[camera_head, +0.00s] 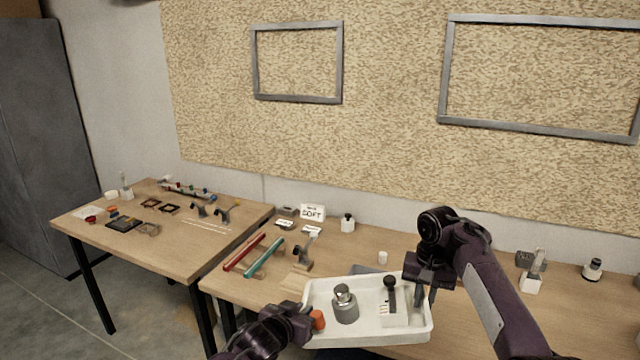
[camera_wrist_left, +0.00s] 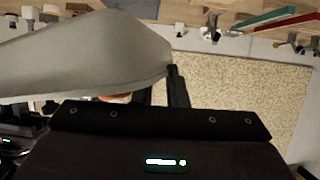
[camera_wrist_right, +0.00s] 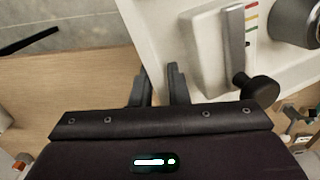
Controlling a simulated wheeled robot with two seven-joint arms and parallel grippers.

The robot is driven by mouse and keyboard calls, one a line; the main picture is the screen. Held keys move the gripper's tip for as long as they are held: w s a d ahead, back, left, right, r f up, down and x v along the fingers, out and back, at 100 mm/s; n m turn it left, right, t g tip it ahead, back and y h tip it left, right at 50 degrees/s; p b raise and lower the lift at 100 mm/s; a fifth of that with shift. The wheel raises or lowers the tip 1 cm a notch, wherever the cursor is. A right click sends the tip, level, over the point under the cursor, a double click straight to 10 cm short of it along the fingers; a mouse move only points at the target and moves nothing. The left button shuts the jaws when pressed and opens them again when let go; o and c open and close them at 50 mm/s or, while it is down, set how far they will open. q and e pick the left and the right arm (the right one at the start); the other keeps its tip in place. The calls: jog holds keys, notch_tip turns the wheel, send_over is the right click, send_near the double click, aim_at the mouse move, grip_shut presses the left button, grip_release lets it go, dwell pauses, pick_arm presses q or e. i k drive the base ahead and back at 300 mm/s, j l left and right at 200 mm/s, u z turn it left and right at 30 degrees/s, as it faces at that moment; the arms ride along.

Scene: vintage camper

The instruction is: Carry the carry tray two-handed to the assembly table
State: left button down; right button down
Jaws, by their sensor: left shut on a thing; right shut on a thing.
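The white carry tray (camera_head: 360,342) is at the lower middle of the head view, in front of or over the near edge of the right-hand table. It holds a grey metal bottle (camera_head: 345,306), an orange piece (camera_head: 318,319) and a white block with a black-knobbed lever (camera_head: 391,300). My left gripper (camera_head: 304,322) is shut on the tray's left end; in the left wrist view the tray wall (camera_wrist_left: 90,55) runs to its fingers. My right gripper (camera_head: 428,290) is shut on the tray's right end; the right wrist view shows the tray wall (camera_wrist_right: 150,45) at its fingers.
The right-hand table (camera_head: 480,270) carries red and teal bars (camera_head: 262,258), a small sign (camera_head: 312,212) and bottles. The left-hand table (camera_head: 180,250) holds several small parts, with some bare wood. A grey cabinet (camera_head: 35,150) stands at the far left.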

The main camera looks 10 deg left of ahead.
aim_at(173, 250)
jog(key=i+j+z, duration=0.1)
jog(key=j, duration=0.75)
jog(key=i+j, duration=0.3)
jog(key=j, duration=0.55)
jog(key=i+j+z, duration=0.15)
jog(key=j, duration=0.65)
jog(key=i+j+z, duration=0.1)
jog(key=j, duration=0.8)
jog(key=i+j, duration=0.2)
jog(key=j, duration=0.65)
jog(key=i+j+z, duration=0.15)
jog(key=j, duration=0.75)
jog(key=k+l, duration=0.05)
